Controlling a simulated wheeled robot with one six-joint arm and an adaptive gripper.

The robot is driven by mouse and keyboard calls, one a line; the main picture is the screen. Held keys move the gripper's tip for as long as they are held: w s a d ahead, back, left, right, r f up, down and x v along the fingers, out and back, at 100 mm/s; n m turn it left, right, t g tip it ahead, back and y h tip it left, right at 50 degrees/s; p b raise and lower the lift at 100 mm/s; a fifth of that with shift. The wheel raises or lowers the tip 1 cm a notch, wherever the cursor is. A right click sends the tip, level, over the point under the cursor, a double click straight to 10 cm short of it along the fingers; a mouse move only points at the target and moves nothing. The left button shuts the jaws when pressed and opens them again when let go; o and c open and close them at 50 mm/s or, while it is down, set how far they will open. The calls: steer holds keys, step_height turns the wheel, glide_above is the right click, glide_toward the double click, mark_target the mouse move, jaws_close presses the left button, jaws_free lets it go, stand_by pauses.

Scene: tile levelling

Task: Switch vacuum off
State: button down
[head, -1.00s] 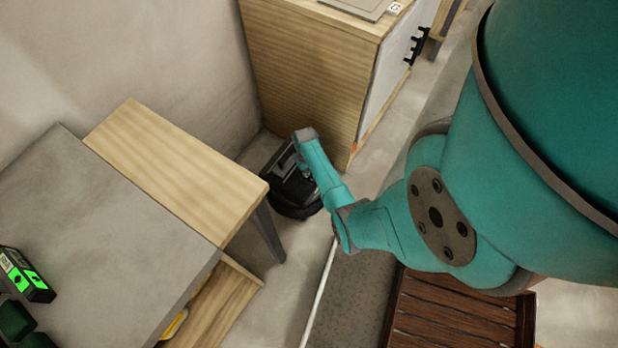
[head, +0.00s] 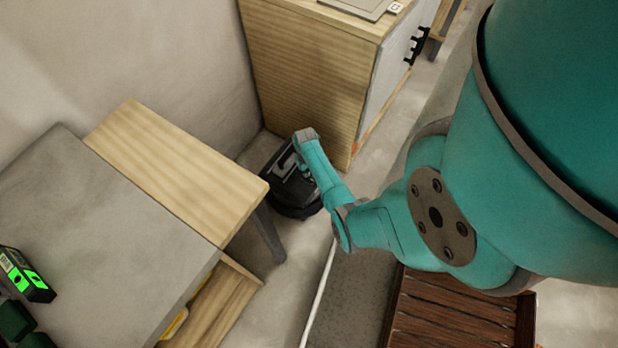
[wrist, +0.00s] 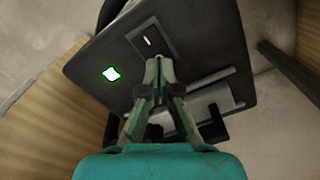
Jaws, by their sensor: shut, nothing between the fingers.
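The vacuum (head: 294,190) is a dark, boxy unit on the floor between the table and the wooden cabinet, partly hidden by my arm in the head view. In the wrist view the dark top of the vacuum (wrist: 215,50) fills the middle. A lit green-white indicator (wrist: 111,74) shows on its left part. A recessed plate with a small white-marked switch (wrist: 149,41) lies just beyond my fingertips. My gripper (wrist: 158,62) is shut and empty, its tips over or at the near edge of that plate; I cannot tell whether they touch it.
The wooden cabinet (head: 305,75) stands close behind the vacuum. A table with a wooden part (head: 170,165) and a grey top (head: 90,230) stands at left, its leg near the vacuum. A dark slatted wooden piece (head: 455,315) is at lower right.

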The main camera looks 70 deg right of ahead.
steer(key=shift+f, duration=0.9)
stand_by(0.6)
steer(key=shift+r, duration=3.5)
